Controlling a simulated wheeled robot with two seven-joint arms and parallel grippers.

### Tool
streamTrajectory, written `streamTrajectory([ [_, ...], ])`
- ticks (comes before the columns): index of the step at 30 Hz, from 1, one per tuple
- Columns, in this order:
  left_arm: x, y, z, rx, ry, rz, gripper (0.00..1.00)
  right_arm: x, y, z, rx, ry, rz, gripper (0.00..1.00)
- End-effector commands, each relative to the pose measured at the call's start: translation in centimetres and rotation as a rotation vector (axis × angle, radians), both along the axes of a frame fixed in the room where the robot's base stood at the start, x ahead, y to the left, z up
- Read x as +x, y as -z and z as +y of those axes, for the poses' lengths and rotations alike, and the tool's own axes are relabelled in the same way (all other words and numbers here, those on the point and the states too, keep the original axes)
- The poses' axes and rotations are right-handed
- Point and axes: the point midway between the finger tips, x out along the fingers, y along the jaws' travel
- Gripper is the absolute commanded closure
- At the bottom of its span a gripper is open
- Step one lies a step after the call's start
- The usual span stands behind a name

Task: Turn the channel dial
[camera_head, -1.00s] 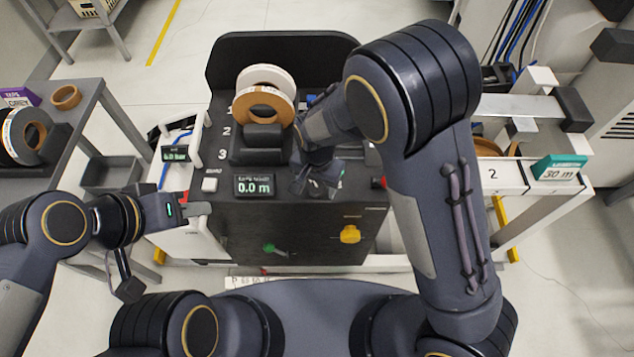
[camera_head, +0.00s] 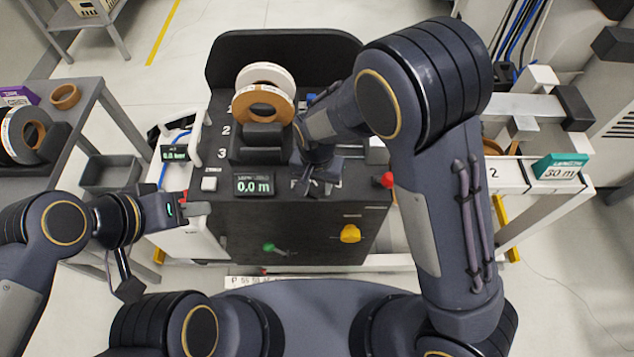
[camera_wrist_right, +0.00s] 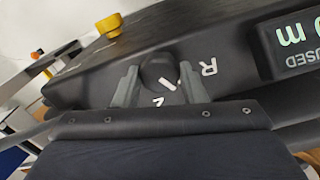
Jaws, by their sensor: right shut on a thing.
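The channel dial (camera_wrist_right: 160,72) is a round black knob with a white pointer mark, on the top of the black machine (camera_head: 300,225). In the right wrist view it sits between the two grey fingers of my right gripper (camera_wrist_right: 158,84), which is shut on it. Letters R and what looks like 2 are printed beside it. In the head view my right gripper (camera_head: 318,185) covers the dial. My left gripper (camera_head: 195,208) is at the machine's left side, away from the dial; its fingers are too small to judge.
A lit display (camera_head: 254,186) reads 0.0 m left of the dial. A red knob (camera_head: 387,180) is on the right edge, with a yellow knob (camera_head: 350,234) and green lever (camera_head: 275,248) on the front. Tape rolls (camera_head: 263,104) stand behind.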

Motion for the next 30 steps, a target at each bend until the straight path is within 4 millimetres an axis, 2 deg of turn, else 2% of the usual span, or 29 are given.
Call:
streamTrajectory([
  [18,0.0,2.1,0.0,0.000,0.000,0.000,0.64,0.1,0.1,0.0,0.003,-0.493,-0.001,0.85],
  [30,0.0,2.6,0.0,0.000,0.000,0.000,0.64,0.1,0.0,0.0,0.001,-0.655,-0.002,0.85],
])
